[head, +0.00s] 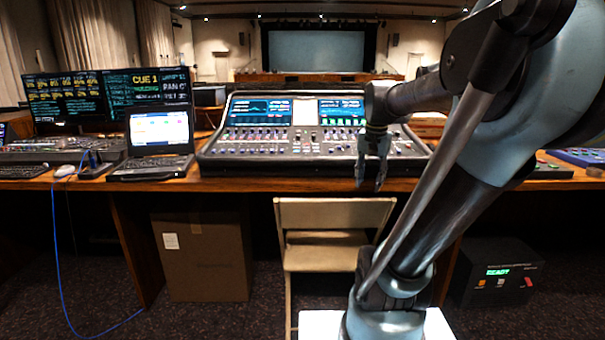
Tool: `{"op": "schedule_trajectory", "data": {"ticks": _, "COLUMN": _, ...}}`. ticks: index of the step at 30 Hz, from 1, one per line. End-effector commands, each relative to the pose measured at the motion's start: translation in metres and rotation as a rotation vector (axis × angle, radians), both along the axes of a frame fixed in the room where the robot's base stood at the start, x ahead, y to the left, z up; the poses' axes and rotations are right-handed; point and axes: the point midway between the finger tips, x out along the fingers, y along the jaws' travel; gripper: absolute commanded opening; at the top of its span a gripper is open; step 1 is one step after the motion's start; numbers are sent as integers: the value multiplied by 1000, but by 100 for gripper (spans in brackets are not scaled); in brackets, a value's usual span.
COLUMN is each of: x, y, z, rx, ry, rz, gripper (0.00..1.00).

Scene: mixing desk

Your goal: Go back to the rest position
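My gripper (370,182) hangs fingers down in front of the right part of the mixing desk (215,152), over the desk's front edge. Its two fingers stand a little apart and nothing shows between them. My arm rises at the right of the view and reaches forward to it, hiding part of the mixing desk's right end.
A folding chair (335,212) stands below the gripper, at the table (250,184). A laptop (158,132) and monitors (65,98) are at left. A blue cable (57,255) hangs to the floor. A cardboard box (203,262) and a black READY box (497,285) sit underneath.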

Motion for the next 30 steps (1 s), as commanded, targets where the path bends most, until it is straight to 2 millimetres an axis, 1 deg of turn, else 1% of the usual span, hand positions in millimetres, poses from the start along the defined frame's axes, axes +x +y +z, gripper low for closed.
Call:
{"op": "schedule_trajectory", "data": {"ticks": 1, "x": -16, "y": 2, "z": -14, "rx": -8, "ry": -2, "rz": 45, "gripper": 40}}
{"op": "schedule_trajectory", "data": {"ticks": 5, "x": -49, "y": 6, "z": -46, "rx": -28, "ry": -10, "rz": 169, "gripper": 40}}
{"op": "schedule_trajectory", "data": {"ticks": 9, "x": -82, "y": 9, "z": -83, "rx": -51, "ry": -17, "rz": 302, "gripper": 40}}
{"op": "schedule_trajectory", "data": {"ticks": 12, "x": -103, "y": 11, "z": -109, "rx": -67, "ry": -22, "rz": 388, "gripper": 40}}
{"op": "schedule_trajectory", "data": {"ticks": 16, "x": -123, "y": 12, "z": -136, "rx": -83, "ry": -26, "rz": 477, "gripper": 40}}
{"op": "schedule_trajectory", "data": {"ticks": 18, "x": -129, "y": 12, "z": -145, "rx": -90, "ry": -28, "rz": 508, "gripper": 40}}
{"op": "schedule_trajectory", "data": {"ticks": 21, "x": -134, "y": 12, "z": -153, "rx": -95, "ry": -29, "rz": 534, "gripper": 40}}
{"op": "schedule_trajectory", "data": {"ticks": 30, "x": -135, "y": 12, "z": -155, "rx": -95, "ry": -30, "rz": 542, "gripper": 40}}
